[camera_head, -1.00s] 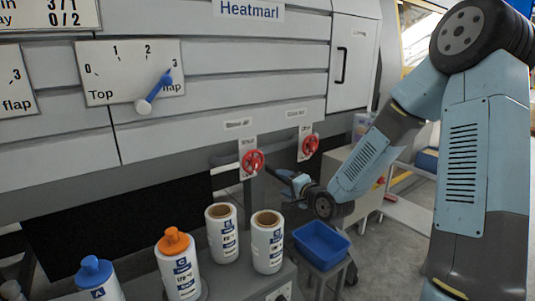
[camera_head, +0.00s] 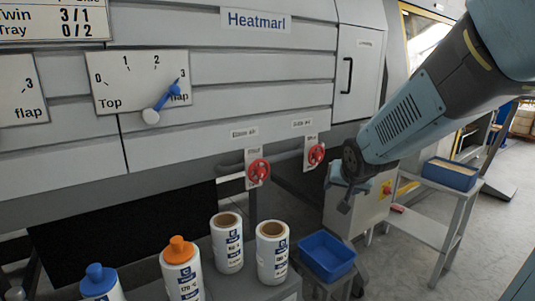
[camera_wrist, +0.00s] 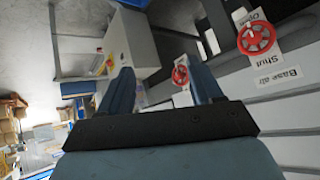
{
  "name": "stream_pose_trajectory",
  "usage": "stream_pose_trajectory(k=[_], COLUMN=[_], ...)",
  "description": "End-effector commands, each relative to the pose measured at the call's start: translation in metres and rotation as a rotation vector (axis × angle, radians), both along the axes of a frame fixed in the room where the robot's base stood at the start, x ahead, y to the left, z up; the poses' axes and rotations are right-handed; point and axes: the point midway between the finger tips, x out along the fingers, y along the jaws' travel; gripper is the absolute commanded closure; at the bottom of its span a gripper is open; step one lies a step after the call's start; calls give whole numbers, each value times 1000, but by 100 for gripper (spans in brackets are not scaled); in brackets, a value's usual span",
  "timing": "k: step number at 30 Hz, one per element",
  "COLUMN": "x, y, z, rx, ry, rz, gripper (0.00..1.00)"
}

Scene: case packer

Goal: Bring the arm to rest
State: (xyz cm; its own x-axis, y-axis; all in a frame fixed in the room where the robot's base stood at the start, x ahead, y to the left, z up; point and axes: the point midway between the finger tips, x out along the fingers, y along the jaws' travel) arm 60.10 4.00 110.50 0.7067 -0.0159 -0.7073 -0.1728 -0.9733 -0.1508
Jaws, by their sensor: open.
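My arm reaches in from the upper right of the head view, in front of the machine's right end. My gripper shows in the wrist view (camera_wrist: 160,92) with its two blue fingers spread apart and nothing between them. In the head view its end is small and dark beside the arm's wrist, to the right of the red valves. It is apart from the left red valve wheel (camera_head: 258,171) and the right red valve wheel (camera_head: 316,154). Both wheels also show in the wrist view, at the right and upper middle.
Several bottles and rolls, including an orange-capped bottle (camera_head: 181,272), stand at the front. A blue bin (camera_head: 327,257) is on a low stand. A grey cabinet (camera_head: 358,210) and a trolley with a blue tray (camera_head: 451,174) stand at the right. Open floor lies further right.

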Motion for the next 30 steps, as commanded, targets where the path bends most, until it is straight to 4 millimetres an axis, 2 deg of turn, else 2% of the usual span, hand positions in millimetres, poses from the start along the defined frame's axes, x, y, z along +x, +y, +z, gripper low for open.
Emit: stream_pose_trajectory(k=[1,9,18,21,24,30], x=[-12,-86,-173,-192,-204,-209], y=[-4,-25,-36,-37,-40,-40], z=[10,44,65,68,70,70], rx=[-24,-120,-137,-131,-127,-126], ry=[9,122,243,270,286,293], rz=[1,33,131,164,185,194], gripper=[35,35,35,35,35,35])
